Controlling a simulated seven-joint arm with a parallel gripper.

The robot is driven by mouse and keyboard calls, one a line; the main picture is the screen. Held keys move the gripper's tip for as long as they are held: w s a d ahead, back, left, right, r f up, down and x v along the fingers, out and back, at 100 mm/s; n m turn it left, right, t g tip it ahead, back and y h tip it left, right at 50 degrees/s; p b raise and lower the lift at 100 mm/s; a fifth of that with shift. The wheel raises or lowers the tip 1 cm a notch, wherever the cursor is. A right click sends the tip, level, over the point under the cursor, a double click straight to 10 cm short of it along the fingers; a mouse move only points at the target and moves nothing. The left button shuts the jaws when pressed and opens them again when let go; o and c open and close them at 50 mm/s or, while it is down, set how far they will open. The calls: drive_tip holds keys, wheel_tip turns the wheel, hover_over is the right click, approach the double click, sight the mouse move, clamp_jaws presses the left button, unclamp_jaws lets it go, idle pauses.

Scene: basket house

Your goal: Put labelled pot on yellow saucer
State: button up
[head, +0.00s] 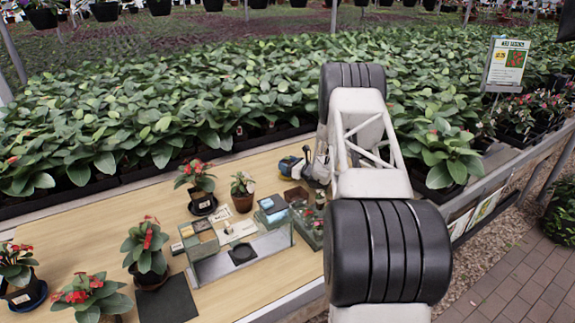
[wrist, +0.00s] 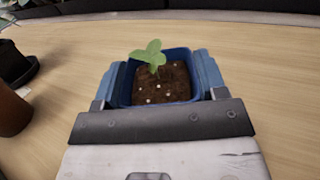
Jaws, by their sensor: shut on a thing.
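My gripper (wrist: 160,88) is shut on a square blue pot (wrist: 125,98) with dark soil and a small green seedling, between its blue finger pads. The pot looks upright over the wooden table; I cannot tell whether it touches it. In the head view, my gripper (head: 304,168) is at the table's back, partly hidden by my arm. A small blue and yellow patch shows there, too small to make out. No label shows on the held pot in the wrist view. A dark pot with a pale label (head: 202,200) stands on a black saucer (head: 203,212). I cannot make out a yellow saucer.
A terracotta pot (head: 243,202) stands left of my gripper, also in the wrist view (wrist: 12,112). A brown square pot (head: 296,195) and small boxes (head: 272,208) are near my arm. Potted red-flowered plants (head: 90,297) stand front left. The table's back left (head: 120,205) is clear.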

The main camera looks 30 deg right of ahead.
drive_tip(key=shift+f, duration=0.1)
drive_tip(key=o, duration=1)
drive_tip(key=shift+o, duration=0.2)
drive_tip(key=shift+s+d, duration=0.1)
drive_tip(key=shift+s, duration=0.05)
drive_tip(key=v, duration=1.1)
drive_tip(key=shift+s+d, duration=0.1)
drive_tip(key=shift+s, duration=0.2)
